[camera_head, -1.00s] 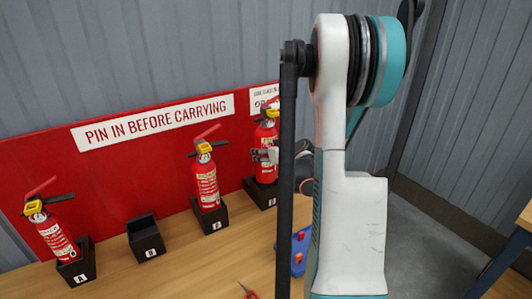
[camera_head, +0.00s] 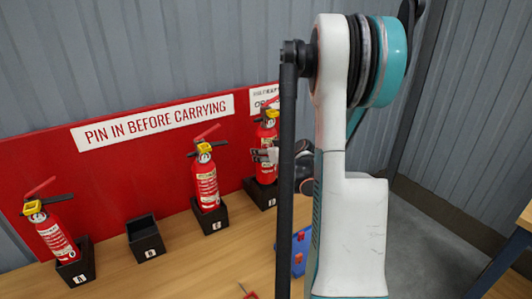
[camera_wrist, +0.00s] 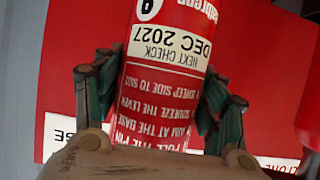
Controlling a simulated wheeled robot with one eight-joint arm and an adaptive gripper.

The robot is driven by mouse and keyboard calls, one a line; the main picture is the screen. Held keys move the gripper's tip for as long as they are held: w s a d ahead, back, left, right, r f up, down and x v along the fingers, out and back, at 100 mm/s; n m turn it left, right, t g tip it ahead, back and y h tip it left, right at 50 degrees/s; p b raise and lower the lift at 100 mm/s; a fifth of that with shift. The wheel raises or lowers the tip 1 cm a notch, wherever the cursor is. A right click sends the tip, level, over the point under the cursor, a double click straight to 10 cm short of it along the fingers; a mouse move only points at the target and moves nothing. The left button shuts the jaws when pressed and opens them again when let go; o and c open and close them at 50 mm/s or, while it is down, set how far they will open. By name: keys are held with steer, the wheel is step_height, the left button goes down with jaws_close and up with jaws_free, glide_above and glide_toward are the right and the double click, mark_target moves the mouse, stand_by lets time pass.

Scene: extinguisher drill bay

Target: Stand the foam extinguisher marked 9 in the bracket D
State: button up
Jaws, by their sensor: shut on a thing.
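The red foam extinguisher (camera_head: 266,168) at the right end of the row is upright, with its foot at the rightmost black bracket (camera_head: 258,194). It appears to be seated in that bracket, whose letter is too small to read surely. My gripper (camera_head: 268,155) is shut on this extinguisher's body from the right. In the wrist view, my gripper's fingers (camera_wrist: 162,100) lie on both sides of the extinguisher (camera_wrist: 165,65). Its label is upside down, reads NEXT CHECK DEC 2027, and bears a partly cut-off circled digit, apparently 9. My arm hides the area to the right.
Another extinguisher (camera_head: 206,183) stands in the bracket (camera_head: 211,220) to the left. An empty bracket B (camera_head: 146,240) comes after it, then an extinguisher (camera_head: 54,236) in bracket A (camera_head: 77,270). A blue case (camera_head: 300,252) lies on the wooden bench (camera_head: 190,274). A red board (camera_head: 115,170) stands behind.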

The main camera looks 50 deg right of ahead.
steer(key=shift+f+b, duration=2.3)
steer(key=shift+f, duration=0.3)
stand_by(1.3)
stand_by(0.4)
steer(key=o, duration=1.7)
steer(key=shift+f, duration=0.1)
steer(key=shift+s, duration=0.1)
steer(key=v, duration=1.2)
